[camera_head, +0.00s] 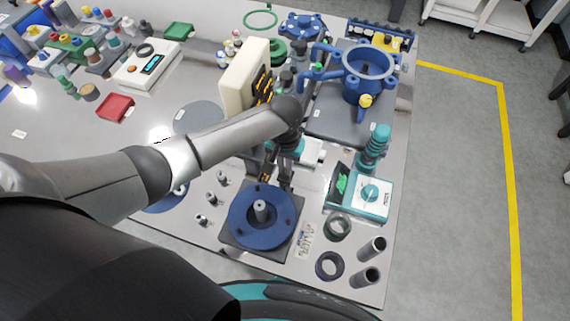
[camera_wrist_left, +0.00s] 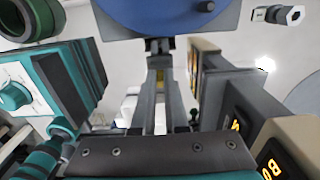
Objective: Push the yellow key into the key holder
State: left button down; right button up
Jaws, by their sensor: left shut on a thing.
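My left gripper (camera_head: 284,172) points down at the front middle of the bench, behind the blue round disc fixture. In the left wrist view its two fingers (camera_wrist_left: 160,85) are close together. Dark slabs with yellow marks (camera_wrist_left: 235,105) stand right of the fingers in the left wrist view. I cannot tell which part is the key holder. My right gripper is not in view.
The blue disc fixture (camera_head: 240,222) is close in front of the gripper. A teal-and-white instrument (camera_head: 369,193) stands at right. A blue vessel (camera_head: 366,75) is behind it. Dark rings and metal cylinders (camera_head: 372,248) are at front right. Small metal posts (camera_head: 202,220) stand left.

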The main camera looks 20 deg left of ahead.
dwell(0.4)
pick_arm(q)
jog(key=c, duration=0.9)
grip_release()
jog(key=shift+o, duration=0.2)
notch_tip(320, 180, up, 9)
jog(key=p, duration=1)
jog(key=shift+s+f, duration=0.1)
